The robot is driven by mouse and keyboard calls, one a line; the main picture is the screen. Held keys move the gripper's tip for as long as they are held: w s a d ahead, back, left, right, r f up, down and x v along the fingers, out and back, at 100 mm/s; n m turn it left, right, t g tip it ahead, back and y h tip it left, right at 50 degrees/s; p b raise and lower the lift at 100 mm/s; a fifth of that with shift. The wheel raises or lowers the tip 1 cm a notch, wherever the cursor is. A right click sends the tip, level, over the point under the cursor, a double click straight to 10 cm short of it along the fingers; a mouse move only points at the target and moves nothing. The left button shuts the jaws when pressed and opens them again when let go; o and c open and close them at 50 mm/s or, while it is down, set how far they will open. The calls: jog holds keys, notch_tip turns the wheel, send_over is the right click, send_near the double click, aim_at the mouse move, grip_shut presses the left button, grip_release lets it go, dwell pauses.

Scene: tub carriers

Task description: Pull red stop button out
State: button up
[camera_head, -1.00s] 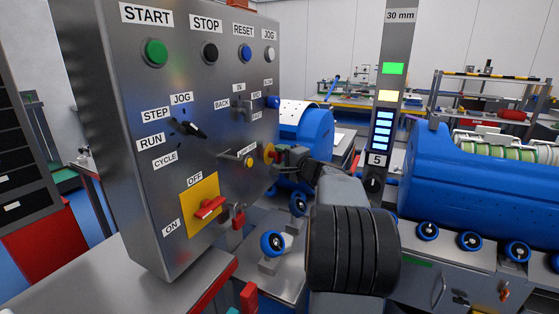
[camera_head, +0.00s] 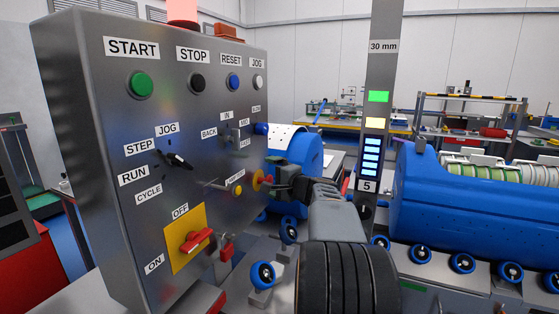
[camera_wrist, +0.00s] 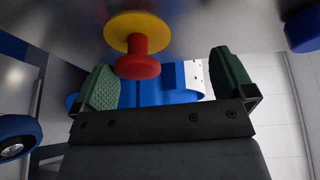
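The red stop button (camera_wrist: 138,66) has a yellow round base (camera_wrist: 137,30) and sticks out from the metal control panel (camera_head: 110,190). In the head view the button (camera_head: 267,180) shows at the panel's right edge, partly covered by my gripper (camera_head: 278,177). In the wrist view my gripper (camera_wrist: 163,62) is open, with one green-padded finger on each side of the button. The button lies nearer the left finger, and I see a gap to both fingers. Whether the button's head is level with the fingertips is hard to tell.
The panel also bears a red rotary switch (camera_head: 196,240) on a yellow plate, a padlock (camera_head: 226,247), a black selector (camera_head: 180,161) and several push buttons. A grey post (camera_head: 382,75) with lit indicators and a large blue machine (camera_head: 450,215) stand to the right.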

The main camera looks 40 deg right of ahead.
jog(key=shift+t, duration=0.4)
jog(key=s+a+r, duration=0.1)
jog(key=s+r, duration=0.1)
jog(key=s+a+r, duration=0.1)
jog(key=s+r, duration=0.1)
jog(key=r, duration=0.1)
jog(key=s+a+r, duration=0.1)
jog(key=s+r, duration=0.1)
jog(key=r, duration=0.1)
jog(key=shift+s+a+r, duration=0.15)
jog(key=shift+s+a, duration=0.1)
jog(key=shift+a, duration=0.05)
jog(key=shift+c, duration=0.5)
jog(key=s+a+r, duration=0.2)
jog(key=s, duration=0.3)
jog(key=shift+s+a+r, duration=0.15)
jog(key=shift+s+a, duration=0.05)
jog(key=shift+a, duration=0.1)
